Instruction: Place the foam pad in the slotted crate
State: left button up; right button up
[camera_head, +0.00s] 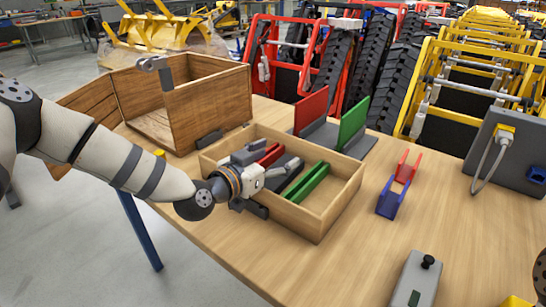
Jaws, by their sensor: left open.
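A shallow light-wood crate (318,232) stands in the middle of the table, with a green divider (307,184) and a red divider (270,155) inside; it looks like the slotted crate. My left gripper (275,172) reaches in over its left side, with its open dark fingers above or inside the crate, close to the red divider. The gripper hides part of the crate floor. I cannot make out the foam pad for certain; any pad among the dark parts at the fingers cannot be told apart. My right gripper is not in view.
A taller wooden box (215,108) with an open lid stands behind left. A rack with red and green panels (352,122) stands behind the crate. Right are a red-and-blue holder (391,204), a grey device (416,280) and a grey box with a cable (506,150).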

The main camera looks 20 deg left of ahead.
pick_arm(q)
jog(key=shift+r, duration=0.3)
jog(key=shift+s+r, duration=0.1)
jog(key=shift+r, duration=0.5)
jog(key=p+v, duration=0.2)
jog(key=v, duration=0.9)
jog(key=shift+s+a+f+p, duration=0.15)
jog(key=shift+s+f+p, duration=0.15)
jog(key=shift+s, duration=0.1)
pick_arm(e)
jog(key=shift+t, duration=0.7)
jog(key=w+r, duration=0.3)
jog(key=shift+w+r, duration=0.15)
